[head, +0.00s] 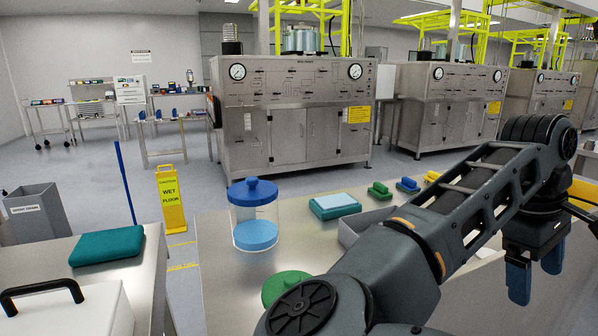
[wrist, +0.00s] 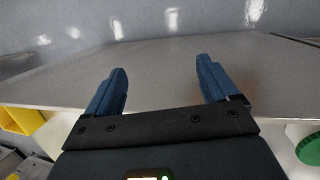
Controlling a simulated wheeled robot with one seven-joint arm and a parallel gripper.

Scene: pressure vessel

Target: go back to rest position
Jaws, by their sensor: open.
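My gripper (head: 535,280) hangs at the right of the head view with its two blue fingers pointing down. In the wrist view my gripper (wrist: 161,88) shows its fingers wide apart with nothing between them. Below it is the bare steel table (head: 560,312). My arm reaches across the front of the head view and hides part of the table.
A clear jar with a blue lid (head: 253,213), a teal sponge-like block (head: 335,206), a grey tray (head: 362,222) and a green round lid (head: 286,287) are on the table. Small green (head: 379,190) and blue (head: 408,185) pieces lie behind. A wet floor sign (head: 171,200) stands left.

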